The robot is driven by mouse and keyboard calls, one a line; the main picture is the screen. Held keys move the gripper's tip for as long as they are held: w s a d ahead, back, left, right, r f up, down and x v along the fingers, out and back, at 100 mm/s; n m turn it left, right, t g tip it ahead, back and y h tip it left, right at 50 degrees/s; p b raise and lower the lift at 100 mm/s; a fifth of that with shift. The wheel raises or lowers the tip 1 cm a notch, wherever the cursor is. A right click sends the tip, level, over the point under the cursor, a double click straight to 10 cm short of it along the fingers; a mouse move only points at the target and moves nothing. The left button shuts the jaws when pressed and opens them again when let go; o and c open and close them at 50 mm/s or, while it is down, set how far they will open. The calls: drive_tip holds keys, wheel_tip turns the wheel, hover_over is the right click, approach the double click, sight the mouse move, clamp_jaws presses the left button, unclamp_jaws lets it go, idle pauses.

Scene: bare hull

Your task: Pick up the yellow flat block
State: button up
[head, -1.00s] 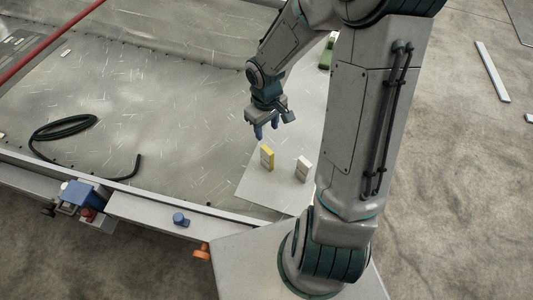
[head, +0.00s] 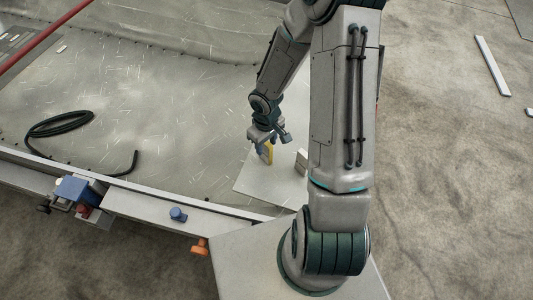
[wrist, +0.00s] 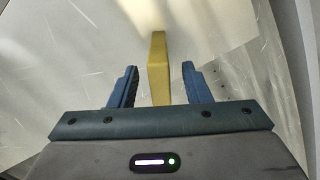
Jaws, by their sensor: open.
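The yellow flat block (head: 268,153) stands upright on a pale panel (head: 262,187), partly hidden by my gripper in the head view. In the wrist view the yellow flat block (wrist: 158,70) stands between my two blue fingers, with a gap on each side. My gripper (head: 265,146) is open and low over the block; its fingers also show in the wrist view (wrist: 158,85). I cannot tell from these views how far the fingertips reach down the block's sides.
A whitish block (head: 301,161) stands just right of the yellow one, partly behind my arm. A dark coiled hose (head: 60,124) lies on the metal floor at left. A blue knob (head: 178,214) sits on the front rail. The panel left of the block is clear.

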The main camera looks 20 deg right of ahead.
drive_tip(key=shift+f, duration=0.8)
clamp_jaws()
drive_tip(key=shift+r, duration=0.1)
wheel_tip(320, 180, up, 4)
drive_tip(key=shift+r+p, duration=0.2)
drive_tip(key=shift+p, duration=0.3)
drive_tip(key=s+d+r, duration=0.6)
drive_tip(key=s, duration=0.3)
drive_tip(key=shift+s+r, duration=0.15)
drive_tip(key=shift+s, duration=0.2)
